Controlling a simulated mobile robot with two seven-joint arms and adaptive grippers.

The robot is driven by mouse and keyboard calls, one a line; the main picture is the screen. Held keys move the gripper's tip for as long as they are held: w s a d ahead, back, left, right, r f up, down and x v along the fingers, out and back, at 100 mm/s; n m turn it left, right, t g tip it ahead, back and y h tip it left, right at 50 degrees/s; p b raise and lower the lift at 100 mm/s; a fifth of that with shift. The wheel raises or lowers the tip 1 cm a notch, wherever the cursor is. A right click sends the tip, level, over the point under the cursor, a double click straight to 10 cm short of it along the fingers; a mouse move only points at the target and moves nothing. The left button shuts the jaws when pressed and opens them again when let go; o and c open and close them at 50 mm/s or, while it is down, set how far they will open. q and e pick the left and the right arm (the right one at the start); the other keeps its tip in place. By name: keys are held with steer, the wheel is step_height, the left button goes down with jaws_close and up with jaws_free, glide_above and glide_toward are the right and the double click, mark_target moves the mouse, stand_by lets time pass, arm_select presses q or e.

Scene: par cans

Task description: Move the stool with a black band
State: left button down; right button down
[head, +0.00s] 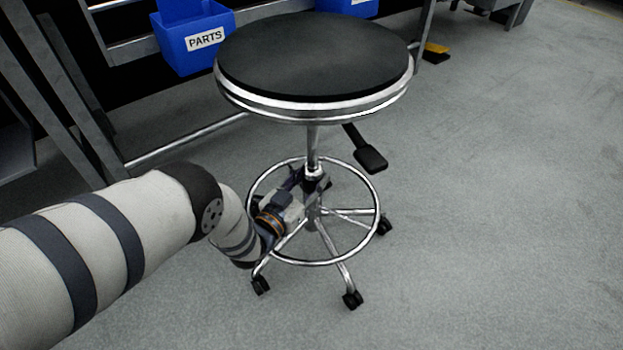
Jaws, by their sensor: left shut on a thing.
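A round stool (313,60) with a black padded seat and a shiny chrome rim stands upright in the middle of the head view. It has a chrome column, a black lever (370,158), a chrome foot ring and legs on black casters. My left gripper (311,184) reaches in low from the left, inside the foot ring. It is shut on the stool's central column, near a dark collar. The fingertips are small and partly hidden against the column. My right gripper is not in view.
Blue PARTS bins (197,38) hang on a metal frame behind the stool. A rail of that frame (185,142) runs low behind it at the left. A yellow and black object (436,52) lies at the back right. The grey floor (500,200) is clear to the right and in front.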

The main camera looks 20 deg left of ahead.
arm_select(q)
steer(key=shift+w+a, duration=0.1)
steer(key=shift+w, duration=0.05)
steer(key=c, duration=1)
jaws_free()
steer(key=shift+o, duration=0.2)
steer(key=v, duration=1.2)
steer(key=shift+r, duration=0.1)
